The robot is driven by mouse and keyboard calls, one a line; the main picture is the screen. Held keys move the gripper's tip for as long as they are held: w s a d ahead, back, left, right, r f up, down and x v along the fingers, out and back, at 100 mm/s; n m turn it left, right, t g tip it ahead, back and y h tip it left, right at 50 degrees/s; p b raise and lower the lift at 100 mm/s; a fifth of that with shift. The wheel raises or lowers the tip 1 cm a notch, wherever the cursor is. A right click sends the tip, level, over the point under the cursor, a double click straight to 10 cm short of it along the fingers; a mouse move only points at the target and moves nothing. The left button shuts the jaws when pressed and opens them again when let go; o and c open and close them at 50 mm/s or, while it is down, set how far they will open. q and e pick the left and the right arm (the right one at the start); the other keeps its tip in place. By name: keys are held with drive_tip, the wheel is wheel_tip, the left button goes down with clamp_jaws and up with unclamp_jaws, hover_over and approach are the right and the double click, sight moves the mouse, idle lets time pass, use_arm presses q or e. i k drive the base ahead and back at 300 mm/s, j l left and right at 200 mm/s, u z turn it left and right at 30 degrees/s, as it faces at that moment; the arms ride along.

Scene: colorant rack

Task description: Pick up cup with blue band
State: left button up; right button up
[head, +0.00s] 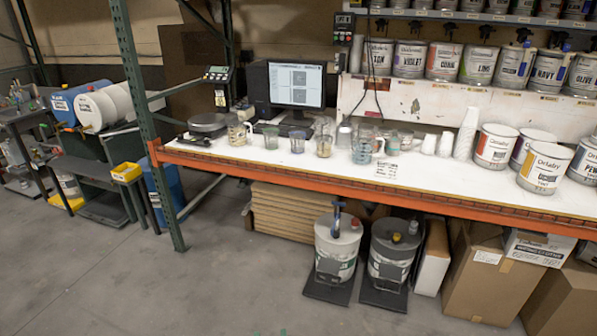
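Several small clear cups and jugs stand on the white bench top (420,178). A cup with a blue-violet tint (297,142) stands near the middle of the bench, in front of the monitor. A clear jug with a bluish tint (362,149) stands further right, near the front edge. Both are too small to tell for certain which one bears a blue band. A greenish cup (271,138) is left of the violet-tinted cup, and a brownish jug (324,143) is right of it. Neither of my grippers is in view.
The bench has an orange front beam (330,184) and a green upright post (140,110) at its left. A scale (208,123) and a monitor (296,85) stand behind the cups. Stacked white cups (466,133) and paint cans (546,167) are at right. Open floor lies in front.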

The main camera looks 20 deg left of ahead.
sight(298, 142)
drive_tip(key=i+j, duration=0.25)
drive_tip(key=i, duration=0.25)
drive_tip(key=i+j, duration=0.25)
drive_tip(key=i, duration=0.25)
drive_tip(key=i+j, duration=0.25)
drive_tip(key=i, duration=0.3)
drive_tip(key=i+j, duration=0.2)
drive_tip(key=i, duration=0.3)
drive_tip(key=i+j+z, duration=0.1)
drive_tip(key=i+j, duration=0.15)
drive_tip(key=i, duration=0.25)
drive_tip(key=i+j, duration=0.3)
drive_tip(key=i, duration=0.2)
